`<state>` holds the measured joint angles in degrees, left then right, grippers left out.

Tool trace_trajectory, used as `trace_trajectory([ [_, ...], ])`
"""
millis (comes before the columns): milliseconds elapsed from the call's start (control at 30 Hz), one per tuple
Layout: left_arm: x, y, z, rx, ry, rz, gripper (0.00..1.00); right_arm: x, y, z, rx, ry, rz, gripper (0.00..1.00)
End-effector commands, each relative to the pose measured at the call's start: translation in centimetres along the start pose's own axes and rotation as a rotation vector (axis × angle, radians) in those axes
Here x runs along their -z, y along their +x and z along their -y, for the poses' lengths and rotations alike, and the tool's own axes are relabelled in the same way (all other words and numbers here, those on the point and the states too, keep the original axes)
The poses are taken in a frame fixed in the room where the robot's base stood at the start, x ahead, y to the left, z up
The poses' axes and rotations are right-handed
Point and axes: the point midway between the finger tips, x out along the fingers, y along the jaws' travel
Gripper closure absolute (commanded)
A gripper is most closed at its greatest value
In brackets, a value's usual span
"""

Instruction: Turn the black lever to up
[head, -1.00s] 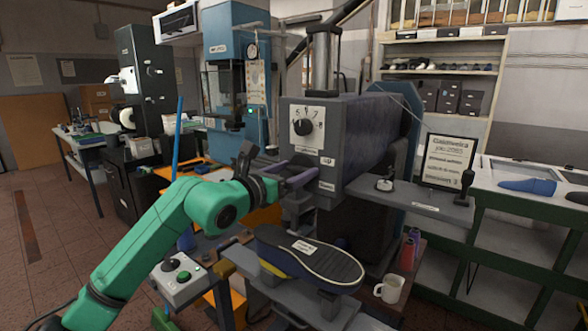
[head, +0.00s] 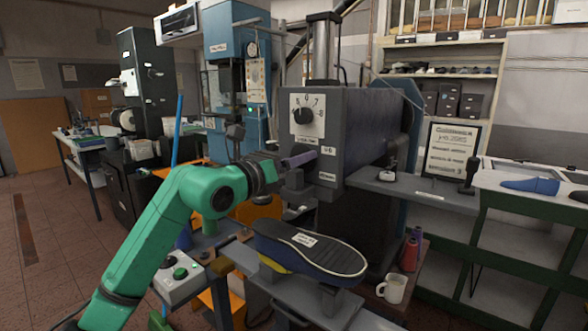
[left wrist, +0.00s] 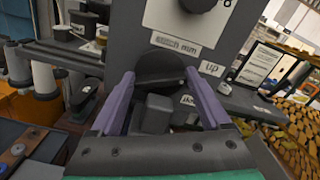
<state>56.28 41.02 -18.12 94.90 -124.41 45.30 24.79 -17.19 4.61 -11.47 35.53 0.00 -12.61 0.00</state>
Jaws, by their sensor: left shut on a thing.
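The grey press machine (head: 365,140) stands in the middle of the head view, with a black dial (head: 303,115) on its front. My left gripper (head: 302,159) is at this front, below the dial and next to the "up" label (head: 328,151). In the left wrist view, its purple fingers (left wrist: 160,95) stand on both sides of the dark rounded end of the black lever (left wrist: 162,68) and are shut on it. The "up" label (left wrist: 212,68) is right of the lever, with a lower label (left wrist: 188,100) partly covered by a finger. The lever is hidden in the head view. My right gripper is not in view.
A dark shoe sole (head: 310,248) lies on the machine's support below my left arm. A control box (head: 178,278) with a green button is at left. A side shelf (head: 415,190) juts out right.

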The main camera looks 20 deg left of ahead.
Motion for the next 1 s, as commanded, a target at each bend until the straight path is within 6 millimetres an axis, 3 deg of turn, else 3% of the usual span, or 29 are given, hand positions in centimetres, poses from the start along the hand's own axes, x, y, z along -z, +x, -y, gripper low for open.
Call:
trace_trajectory([
  [333, 0.07, 0.02, -0.1, 0.0, -0.166, -0.001, 0.75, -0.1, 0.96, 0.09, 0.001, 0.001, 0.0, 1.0],
  [867, -0.01, 0.01, -0.09, -0.001, -0.196, 0.0, 0.75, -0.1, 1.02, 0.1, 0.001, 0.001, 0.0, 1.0],
  [900, -0.01, 0.01, -0.09, -0.001, -0.196, 0.0, 0.04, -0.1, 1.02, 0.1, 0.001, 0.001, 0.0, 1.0],
  [1000, -0.01, 0.01, -0.09, -0.001, -0.196, 0.0, 0.0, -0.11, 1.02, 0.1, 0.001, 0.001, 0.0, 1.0],
])
